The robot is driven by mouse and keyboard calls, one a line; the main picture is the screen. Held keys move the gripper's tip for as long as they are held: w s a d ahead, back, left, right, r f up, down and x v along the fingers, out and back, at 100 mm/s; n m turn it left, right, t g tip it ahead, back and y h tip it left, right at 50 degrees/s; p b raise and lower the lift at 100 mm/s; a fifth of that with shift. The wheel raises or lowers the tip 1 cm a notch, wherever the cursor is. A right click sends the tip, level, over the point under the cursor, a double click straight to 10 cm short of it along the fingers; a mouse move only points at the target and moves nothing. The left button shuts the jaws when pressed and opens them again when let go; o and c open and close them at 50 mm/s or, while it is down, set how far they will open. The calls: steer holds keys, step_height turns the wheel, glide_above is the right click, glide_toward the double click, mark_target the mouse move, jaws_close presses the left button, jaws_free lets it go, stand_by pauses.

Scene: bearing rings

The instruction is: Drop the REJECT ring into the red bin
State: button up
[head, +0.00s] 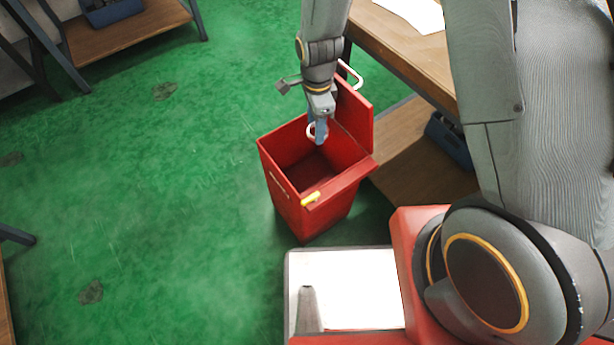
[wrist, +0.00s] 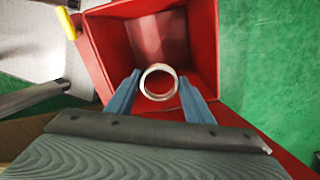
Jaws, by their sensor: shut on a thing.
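The red bin (head: 325,208) stands on the green floor with its lid raised at the back, and its empty-looking inside is open to view. In the wrist view the red bin (wrist: 207,40) fills the upper middle. My gripper (head: 318,130) is over the bin's opening, pointing down. It is shut on a pale metal ring (wrist: 144,87), held between the two blue fingers. The ring (head: 310,131) also shows at the fingertips in the head view. No REJECT marking on the ring is readable.
A wooden workbench (head: 415,50) with a lower shelf (head: 420,165) stands right behind the bin. Another shelf (head: 130,42) is at the upper left. The green floor left of the bin is clear.

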step_height(320, 180, down, 6)
steer(key=b, duration=0.5)
steer(key=o, duration=1.2)
